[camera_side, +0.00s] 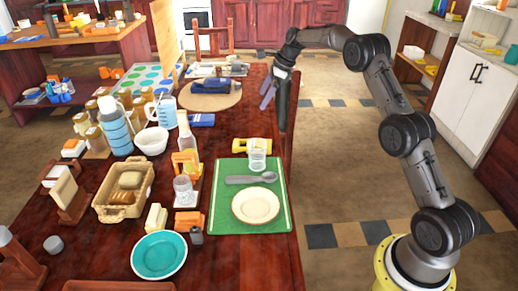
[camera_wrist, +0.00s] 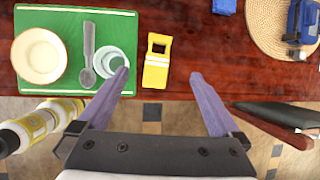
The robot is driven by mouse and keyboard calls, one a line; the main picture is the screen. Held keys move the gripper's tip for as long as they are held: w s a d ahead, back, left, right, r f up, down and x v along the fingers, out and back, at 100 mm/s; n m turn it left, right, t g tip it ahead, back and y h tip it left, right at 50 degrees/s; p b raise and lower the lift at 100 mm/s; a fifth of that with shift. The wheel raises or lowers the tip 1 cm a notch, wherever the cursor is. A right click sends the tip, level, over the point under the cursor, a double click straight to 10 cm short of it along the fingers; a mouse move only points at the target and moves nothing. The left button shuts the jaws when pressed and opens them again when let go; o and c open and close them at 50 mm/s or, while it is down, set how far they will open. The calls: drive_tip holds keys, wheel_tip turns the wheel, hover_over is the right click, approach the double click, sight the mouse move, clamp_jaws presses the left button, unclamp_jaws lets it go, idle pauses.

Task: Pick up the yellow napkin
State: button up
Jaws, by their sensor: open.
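The yellow napkin (camera_side: 252,145) lies folded on the dark wooden table near its right edge, just beyond the green placemat. A clear glass (camera_side: 258,160) partly overlaps it in the side view. In the wrist view the napkin (camera_wrist: 157,62) shows whole, yellow with pale stripes, beside the placemat and a glass. My gripper (camera_side: 267,97) is raised over the table's right edge, farther back than the napkin and apart from it. In the wrist view its two purple fingers (camera_wrist: 160,73) are spread wide with nothing held, and the napkin appears between and beyond the tips.
The green placemat (camera_side: 223,222) holds a cream plate (camera_side: 256,205), a grey spoon (camera_side: 250,180) and the glass. A blue folded napkin (camera_side: 201,120) and a round woven mat (camera_side: 225,102) with a blue item lie farther back. Bare table surrounds the napkin's far side.

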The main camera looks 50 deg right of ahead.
drive_tip(key=shift+m+g, duration=0.5)
drive_tip(key=shift+g, duration=0.1)
drive_tip(key=f, duration=0.5)
drive_tip(key=d+f, duration=0.1)
drive_tip(key=f, duration=0.4)
drive_tip(key=d+f, duration=0.1)
drive_tip(key=f, duration=0.5)
drive_tip(key=shift+w, duration=0.25)
drive_tip(key=shift+x, duration=3.1)
drive_tip(key=shift+w+f, duration=0.1)
drive_tip(key=shift+f, duration=0.05)
drive_tip(key=c, duration=1.1)
drive_tip(key=shift+c, duration=0.8)
